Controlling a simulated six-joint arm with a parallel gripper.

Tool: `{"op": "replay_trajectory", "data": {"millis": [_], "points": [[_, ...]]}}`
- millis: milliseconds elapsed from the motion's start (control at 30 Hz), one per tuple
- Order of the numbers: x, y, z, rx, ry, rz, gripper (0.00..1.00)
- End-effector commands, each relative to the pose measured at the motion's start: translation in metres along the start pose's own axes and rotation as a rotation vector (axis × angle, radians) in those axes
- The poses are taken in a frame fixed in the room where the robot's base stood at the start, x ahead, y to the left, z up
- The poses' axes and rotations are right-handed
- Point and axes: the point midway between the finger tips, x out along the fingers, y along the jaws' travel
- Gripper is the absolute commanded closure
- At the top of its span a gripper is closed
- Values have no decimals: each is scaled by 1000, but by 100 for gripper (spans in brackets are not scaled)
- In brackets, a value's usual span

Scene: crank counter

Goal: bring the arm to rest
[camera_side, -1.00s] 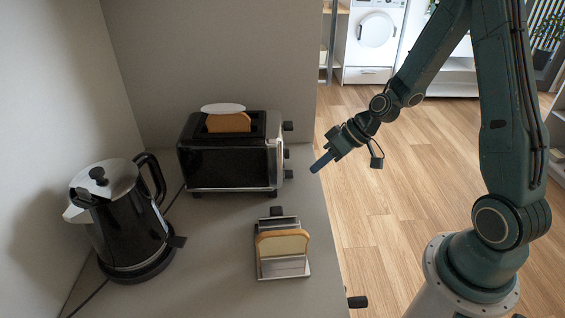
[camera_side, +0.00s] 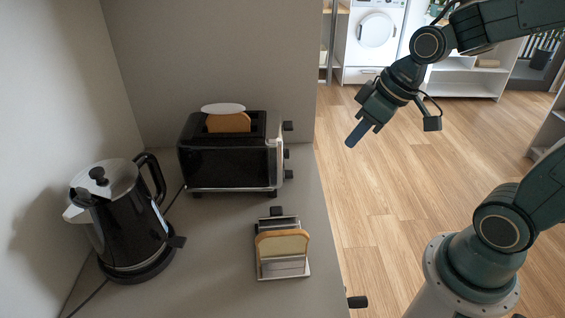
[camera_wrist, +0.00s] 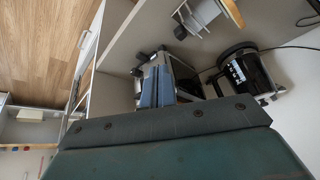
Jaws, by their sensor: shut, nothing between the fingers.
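My gripper (camera_side: 357,133) hangs in the air over the wood floor, to the right of the counter edge in the side view. Its blue fingers are together and hold nothing. The fingers also show at the middle of the wrist view (camera_wrist: 157,88). My gripper is apart from everything on the counter.
On the grey counter (camera_side: 225,270) stand a black toaster (camera_side: 230,165) with bread in it, a black kettle (camera_side: 130,225) at left, and a metal rack (camera_side: 284,268) with a bread slice (camera_side: 282,244). The floor (camera_side: 400,220) around my gripper is clear.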

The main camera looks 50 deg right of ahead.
Motion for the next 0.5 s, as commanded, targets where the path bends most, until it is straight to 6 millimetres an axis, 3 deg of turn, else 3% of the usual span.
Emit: {"op": "replay_trajectory", "data": {"millis": [500], "points": [[-78,-20,50,100,41,116,100]]}}
